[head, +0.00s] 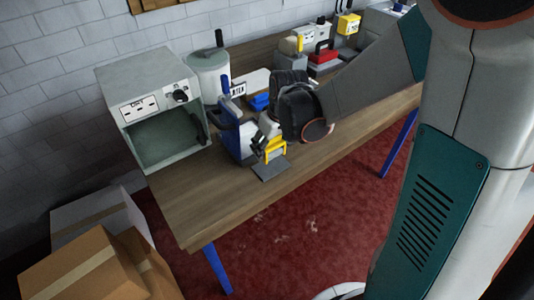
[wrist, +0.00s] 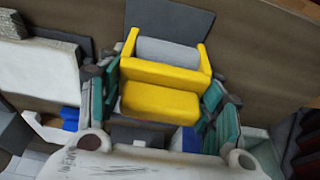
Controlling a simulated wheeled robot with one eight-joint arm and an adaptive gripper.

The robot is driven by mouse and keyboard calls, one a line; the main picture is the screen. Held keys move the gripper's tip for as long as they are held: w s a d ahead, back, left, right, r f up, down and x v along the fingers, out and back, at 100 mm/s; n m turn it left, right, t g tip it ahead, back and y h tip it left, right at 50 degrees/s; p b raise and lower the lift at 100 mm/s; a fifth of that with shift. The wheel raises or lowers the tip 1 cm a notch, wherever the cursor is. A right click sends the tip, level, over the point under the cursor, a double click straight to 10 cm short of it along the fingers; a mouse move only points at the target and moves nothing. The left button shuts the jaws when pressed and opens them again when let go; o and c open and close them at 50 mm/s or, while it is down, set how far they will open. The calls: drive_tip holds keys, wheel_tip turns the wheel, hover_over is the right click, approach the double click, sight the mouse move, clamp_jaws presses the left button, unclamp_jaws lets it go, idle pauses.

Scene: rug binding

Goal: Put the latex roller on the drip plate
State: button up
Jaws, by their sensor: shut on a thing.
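The latex roller (head: 275,149) has a yellow frame, and in the wrist view its grey cylinder (wrist: 168,52) shows between two yellow arms. My gripper (wrist: 160,92) is shut on the yellow body of the roller (wrist: 160,100), with a finger on each side. In the head view my gripper (head: 266,140) is over the front part of the table. A flat dark grey plate (head: 270,170), which looks like the drip plate, lies just below and in front of the roller. It also shows beyond the cylinder in the wrist view (wrist: 170,20). I cannot tell whether roller and plate touch.
An open-fronted grey cabinet (head: 150,100) stands on the table (head: 190,210) at left. A blue and white object (head: 235,132) stands close left of my gripper. Behind are a lidded pot (head: 208,72) and a red block (head: 323,57). The front left tabletop is clear.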

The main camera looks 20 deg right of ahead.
sight(270, 155)
drive_tip(key=shift+f+b, duration=0.75)
drive_tip(key=shift+f, duration=1.55)
drive_tip(key=shift+f, duration=0.2)
drive_tip(key=o, duration=0.9)
drive_tip(key=shift+r, duration=0.1)
drive_tip(key=shift+o, duration=0.2)
